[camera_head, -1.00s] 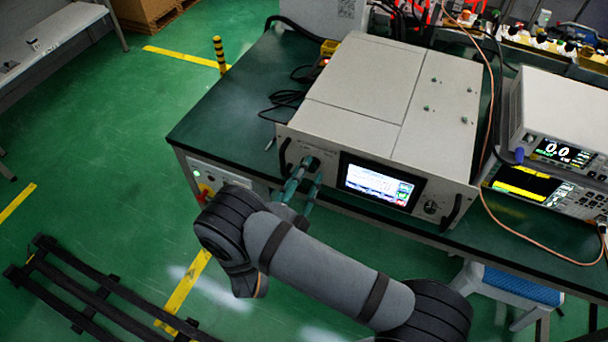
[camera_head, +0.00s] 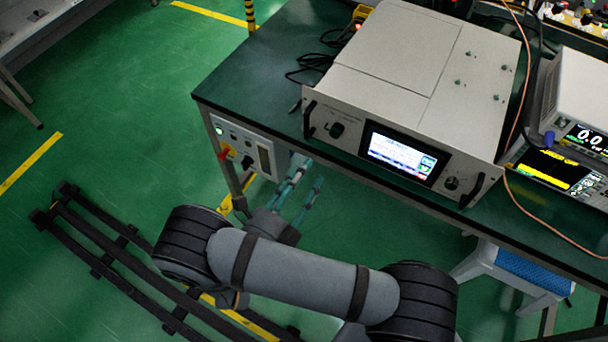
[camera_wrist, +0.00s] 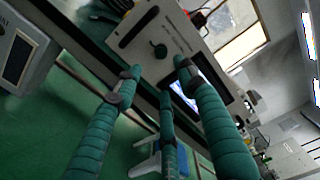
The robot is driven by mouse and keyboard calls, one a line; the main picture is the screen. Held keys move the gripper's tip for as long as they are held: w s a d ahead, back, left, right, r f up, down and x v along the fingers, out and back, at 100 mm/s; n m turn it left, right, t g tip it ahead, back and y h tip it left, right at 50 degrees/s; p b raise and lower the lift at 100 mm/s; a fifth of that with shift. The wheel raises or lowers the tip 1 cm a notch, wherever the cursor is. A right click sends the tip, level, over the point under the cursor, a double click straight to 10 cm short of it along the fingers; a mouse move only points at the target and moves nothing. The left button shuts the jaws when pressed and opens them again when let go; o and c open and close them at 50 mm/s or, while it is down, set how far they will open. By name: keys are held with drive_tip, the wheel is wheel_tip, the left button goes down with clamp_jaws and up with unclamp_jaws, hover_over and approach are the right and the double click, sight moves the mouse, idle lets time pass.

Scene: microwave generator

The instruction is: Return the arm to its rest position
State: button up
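My gripper (camera_head: 303,187) has teal wrapped fingers and is in front of the table's near edge, below the microwave generator. In the wrist view its fingers (camera_wrist: 155,85) are spread apart with nothing between them. The microwave generator (camera_head: 410,70) is a pale box with a lit screen (camera_head: 403,155) and a dark knob (camera_head: 336,130) on its front. The fingers are apart from the generator's front panel. In the wrist view the panel and the dark knob (camera_wrist: 159,50) show beyond the fingertips.
The generator stands on a dark green table (camera_head: 240,85). A control panel with a red knob (camera_head: 225,153) is under its left corner. Instruments (camera_head: 570,150) stand at right. A blue and white stool (camera_head: 525,275) is under the table. Dark rails (camera_head: 110,245) lie on the floor at left.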

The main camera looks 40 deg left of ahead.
sight(332, 135)
idle(0.3)
drive_tip(key=w, duration=0.4)
drive_tip(key=w+a, duration=0.1)
drive_tip(key=w, duration=0.7)
drive_tip(key=shift+a, duration=0.25)
